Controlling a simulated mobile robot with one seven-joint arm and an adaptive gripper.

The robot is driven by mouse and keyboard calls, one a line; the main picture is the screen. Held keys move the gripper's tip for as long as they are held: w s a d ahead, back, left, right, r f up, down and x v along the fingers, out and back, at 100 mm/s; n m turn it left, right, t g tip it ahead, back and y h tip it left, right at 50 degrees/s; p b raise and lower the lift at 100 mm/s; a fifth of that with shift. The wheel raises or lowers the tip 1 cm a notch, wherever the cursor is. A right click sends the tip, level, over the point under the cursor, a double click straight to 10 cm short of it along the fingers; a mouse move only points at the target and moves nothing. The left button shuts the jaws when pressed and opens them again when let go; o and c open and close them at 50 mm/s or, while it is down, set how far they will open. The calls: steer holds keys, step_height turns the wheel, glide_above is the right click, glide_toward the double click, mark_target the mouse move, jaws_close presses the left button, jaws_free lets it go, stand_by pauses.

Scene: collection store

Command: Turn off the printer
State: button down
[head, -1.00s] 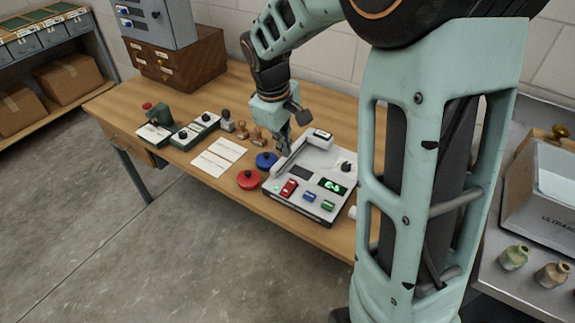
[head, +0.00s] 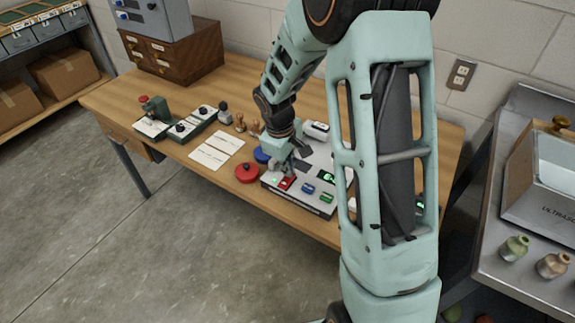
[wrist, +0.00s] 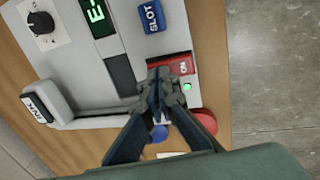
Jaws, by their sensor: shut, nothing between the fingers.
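The printer, a light grey box with controls on its top, stands on the wooden table in the head view (head: 312,207) and fills much of the wrist view (wrist: 75,70). Its red rocker switch (head: 287,183) shows "ON" in the wrist view (wrist: 183,67). A small green light (wrist: 187,86) glows beside the switch. A display with green characters (wrist: 97,14) is lit. My gripper (head: 281,173) is shut and empty, its fingertips at the edge of the red switch in the wrist view (wrist: 160,76). I cannot tell whether they touch it; they hide part of it.
A blue "SLOT" button (wrist: 152,16), a green button (head: 327,199), a knob (wrist: 40,22) and an "INK" handle (wrist: 38,107) are on the printer. A red round tin (head: 247,173) and a blue one (head: 261,155) sit left of it. White cards (head: 216,151) lie farther left.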

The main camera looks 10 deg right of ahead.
mark_target(284, 183)
steer(key=shift+r+p, duration=0.1)
steer(key=shift+p, duration=0.3)
steer(key=shift+w+d+g+y+p, duration=0.1)
steer(key=shift+d+g+y+p, duration=0.25)
steer(key=shift+p, duration=0.8)
steer(key=shift+w+a+f, duration=0.1)
steer(key=shift+a+f, duration=0.05)
steer(key=shift+f, duration=0.3)
steer(key=shift+a, duration=0.15)
steer(key=shift+s+a+r+b, duration=0.15)
steer(key=shift+s+a+b, duration=0.15)
steer(key=shift+s+a, duration=0.25)
steer(key=shift+d, duration=0.1)
step_height(284, 183, up, 12)
steer(key=shift+s+a, duration=0.4)
steer(key=shift+s, duration=0.05)
